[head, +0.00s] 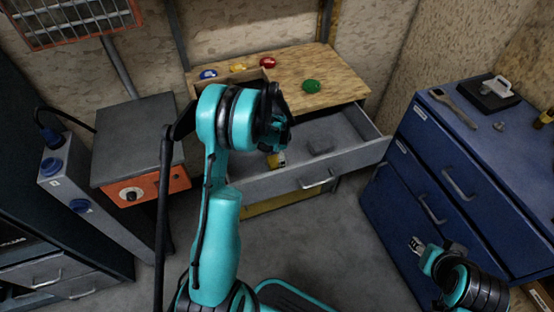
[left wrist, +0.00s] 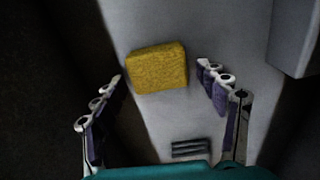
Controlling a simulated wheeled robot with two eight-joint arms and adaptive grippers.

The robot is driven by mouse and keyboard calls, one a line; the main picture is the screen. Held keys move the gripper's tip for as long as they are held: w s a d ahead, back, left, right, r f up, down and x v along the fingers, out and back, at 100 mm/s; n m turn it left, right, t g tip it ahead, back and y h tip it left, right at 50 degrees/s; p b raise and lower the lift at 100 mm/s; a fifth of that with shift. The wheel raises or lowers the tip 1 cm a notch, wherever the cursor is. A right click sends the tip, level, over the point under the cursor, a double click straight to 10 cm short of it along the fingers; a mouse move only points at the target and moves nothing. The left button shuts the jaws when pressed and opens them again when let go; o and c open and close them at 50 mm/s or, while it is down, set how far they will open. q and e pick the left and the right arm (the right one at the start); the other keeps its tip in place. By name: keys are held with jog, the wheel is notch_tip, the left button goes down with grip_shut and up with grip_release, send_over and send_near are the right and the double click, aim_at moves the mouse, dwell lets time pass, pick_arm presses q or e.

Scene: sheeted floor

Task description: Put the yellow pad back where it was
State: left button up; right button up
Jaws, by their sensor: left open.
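The yellow pad (head: 277,160) shows in the head view at the left part of the open grey drawer (head: 351,168), partly hidden by my left arm. In the left wrist view the pad (left wrist: 157,70) lies on a grey surface ahead of my open left gripper (left wrist: 160,76). The fingertips are on either side of the pad's lower part, with visible gaps; I cannot tell how far above it they are. In the head view my left gripper (head: 275,145) is mostly hidden behind its wrist. My right gripper (head: 417,244) is at the lower right, away from the pad.
The wooden top (head: 345,80) holds blue (head: 208,74), yellow (head: 238,67), red (head: 268,62) and green (head: 311,86) items. A blue cabinet (head: 450,160) stands right, an orange-fronted unit (head: 148,190) left.

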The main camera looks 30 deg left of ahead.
aim_at(277, 160)
pick_arm(q)
jog(key=shift+r+p, duration=0.3)
jog(key=shift+r, duration=0.05)
notch_tip(277, 160, up, 12)
jog(key=p, duration=0.5)
jog(key=s+d+r+n+t, duration=0.2)
jog(key=s+d+r, duration=0.2)
jog(key=r, duration=0.2)
jog(key=s+d+r+n+t, duration=0.1)
jog(key=s+d+r+n, duration=0.1)
jog(key=s+d+r, duration=0.35)
jog(key=s+d+r+n+t, duration=0.3)
jog(key=s+d+n+t, duration=0.1)
jog(key=s, duration=0.6)
jog(key=shift+s+d+r, duration=0.15)
jog(key=shift+d+r, duration=0.15)
jog(key=shift+d, duration=0.3)
